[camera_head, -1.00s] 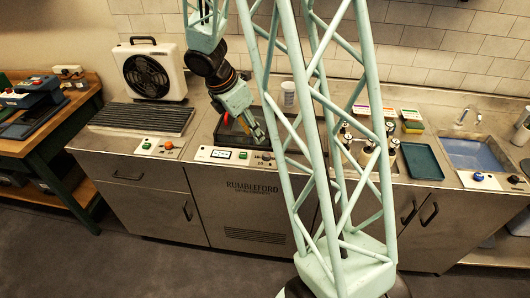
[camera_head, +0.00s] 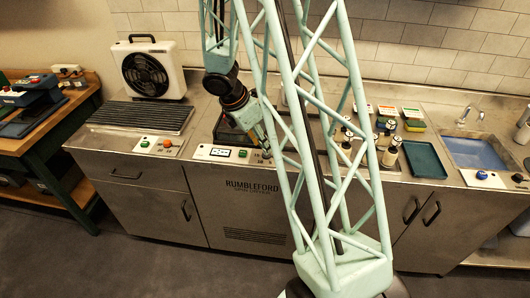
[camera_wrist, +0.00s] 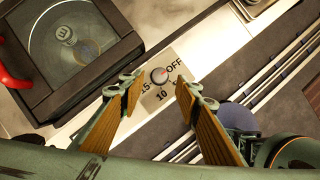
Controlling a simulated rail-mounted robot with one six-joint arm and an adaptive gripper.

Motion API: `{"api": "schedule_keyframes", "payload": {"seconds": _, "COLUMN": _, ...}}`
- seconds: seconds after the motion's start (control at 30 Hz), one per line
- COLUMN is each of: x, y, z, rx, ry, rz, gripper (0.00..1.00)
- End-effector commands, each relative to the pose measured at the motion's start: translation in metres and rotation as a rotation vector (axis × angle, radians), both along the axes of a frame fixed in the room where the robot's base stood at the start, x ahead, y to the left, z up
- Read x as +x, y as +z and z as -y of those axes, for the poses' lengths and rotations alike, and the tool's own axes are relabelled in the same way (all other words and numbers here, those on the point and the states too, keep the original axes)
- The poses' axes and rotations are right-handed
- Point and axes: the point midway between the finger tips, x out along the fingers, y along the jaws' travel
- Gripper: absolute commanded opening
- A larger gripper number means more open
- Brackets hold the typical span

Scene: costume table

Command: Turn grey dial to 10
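The grey dial (camera_wrist: 159,76) shows in the wrist view on a light plate with the labels OFF, 10 and 15. A small red mark on it appears to face the OFF side. My gripper (camera_wrist: 160,86) is open, with its wooden-faced fingers on either side of the dial and a gap to each. I cannot tell whether the fingertips are level with it. In the head view my gripper (camera_head: 266,152) is low over the front panel of the counter, at the right end of the white control strip (camera_head: 218,153), and partly hides the knobs there.
A dark, clear-lidded box (camera_wrist: 75,45) with a red handle lies beside the dial. Several bottles (camera_head: 388,150) and a green tray (camera_head: 424,160) stand to the right on the counter. A white fan (camera_head: 150,72) and another panel with an orange knob (camera_head: 167,143) are to the left.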

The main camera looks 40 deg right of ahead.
Motion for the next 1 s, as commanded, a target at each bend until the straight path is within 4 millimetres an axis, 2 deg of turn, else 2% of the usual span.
{"api": "schedule_keyframes", "payload": {"seconds": 0.1, "x": -0.001, "y": -0.017, "z": 0.006, "rx": 0.001, "ry": 0.000, "rz": -0.001, "gripper": 0.31}}
{"api": "schedule_keyframes", "payload": {"seconds": 0.4, "x": -0.002, "y": -0.040, "z": 0.016, "rx": 0.000, "ry": 0.000, "rz": 0.000, "gripper": 0.31}}
{"api": "schedule_keyframes", "payload": {"seconds": 0.87, "x": -0.002, "y": -0.044, "z": 0.018, "rx": 0.000, "ry": 0.000, "rz": 0.000, "gripper": 0.31}}
{"api": "schedule_keyframes", "payload": {"seconds": 1.0, "x": -0.002, "y": -0.044, "z": 0.018, "rx": 0.000, "ry": 0.000, "rz": 0.000, "gripper": 0.18}}
